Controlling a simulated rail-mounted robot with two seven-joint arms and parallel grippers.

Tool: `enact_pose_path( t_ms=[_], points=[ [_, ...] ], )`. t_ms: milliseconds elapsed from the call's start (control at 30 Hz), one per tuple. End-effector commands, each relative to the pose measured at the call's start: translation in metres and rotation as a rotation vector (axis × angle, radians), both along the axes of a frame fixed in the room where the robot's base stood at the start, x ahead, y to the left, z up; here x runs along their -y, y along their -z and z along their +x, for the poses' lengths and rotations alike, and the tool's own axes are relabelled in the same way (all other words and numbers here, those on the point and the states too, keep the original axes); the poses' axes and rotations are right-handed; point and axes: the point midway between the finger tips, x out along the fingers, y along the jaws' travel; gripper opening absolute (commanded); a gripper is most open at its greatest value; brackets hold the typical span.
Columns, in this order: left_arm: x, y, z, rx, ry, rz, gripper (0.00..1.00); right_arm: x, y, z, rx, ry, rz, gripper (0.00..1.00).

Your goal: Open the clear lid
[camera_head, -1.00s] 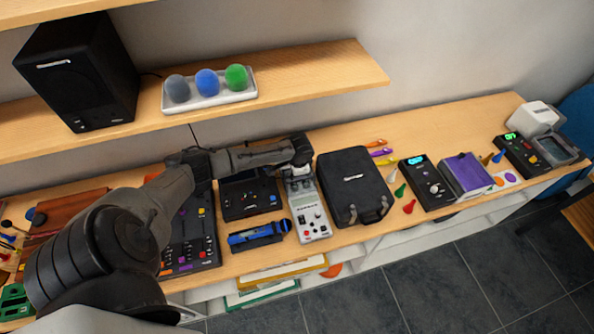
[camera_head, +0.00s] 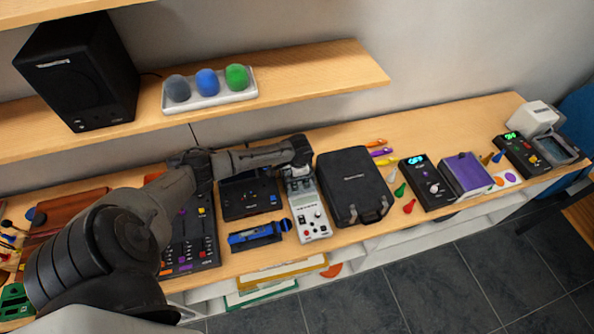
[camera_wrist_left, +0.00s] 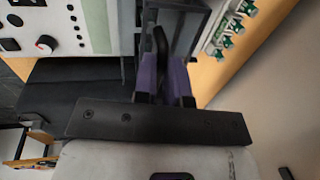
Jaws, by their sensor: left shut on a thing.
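A white instrument (camera_head: 312,218) with knobs and a small display lies on the long wooden counter. My left gripper (camera_head: 300,174) is over its far end and hides much of that end. In the left wrist view, the purple-tipped fingers of my left gripper (camera_wrist_left: 164,78) are shut on a thin dark piece (camera_wrist_left: 160,42) beside the white panel (camera_wrist_left: 95,25). A greyish, glassy-looking part (camera_head: 299,184) shows just under the gripper. I cannot tell its edges or whether it is raised. My right gripper is not in view.
A black case (camera_head: 352,185) stands close on the right of the white instrument. A blue handheld device (camera_head: 256,236) and a black box (camera_head: 248,193) lie to its left. A shelf (camera_head: 310,83) runs above. Green terminals (camera_wrist_left: 228,28) show in the wrist view.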

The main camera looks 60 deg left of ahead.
Motion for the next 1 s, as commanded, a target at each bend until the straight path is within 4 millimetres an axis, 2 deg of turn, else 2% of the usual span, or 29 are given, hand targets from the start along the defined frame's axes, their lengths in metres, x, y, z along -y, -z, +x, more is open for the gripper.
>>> enact_pose_path(
  t_ms=[267, 500, 600, 900, 933, 1000],
  points=[
    [-0.003, 0.000, 0.001, 0.000, 0.001, 0.001, 0.00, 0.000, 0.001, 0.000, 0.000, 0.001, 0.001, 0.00],
    [-0.043, 0.002, 0.011, 0.002, -0.003, 0.002, 0.00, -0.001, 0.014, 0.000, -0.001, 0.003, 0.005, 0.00],
    [-0.052, 0.001, 0.013, 0.000, 0.000, 0.001, 0.00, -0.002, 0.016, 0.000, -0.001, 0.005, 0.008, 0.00],
    [-0.053, 0.000, 0.013, -0.001, 0.003, 0.000, 0.00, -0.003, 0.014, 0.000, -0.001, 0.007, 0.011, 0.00],
    [-0.053, 0.000, 0.013, -0.001, 0.003, 0.000, 0.13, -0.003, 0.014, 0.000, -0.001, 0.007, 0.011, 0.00],
    [-0.053, 0.000, 0.013, -0.001, 0.003, 0.000, 0.20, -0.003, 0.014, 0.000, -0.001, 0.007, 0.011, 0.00]
  ],
)
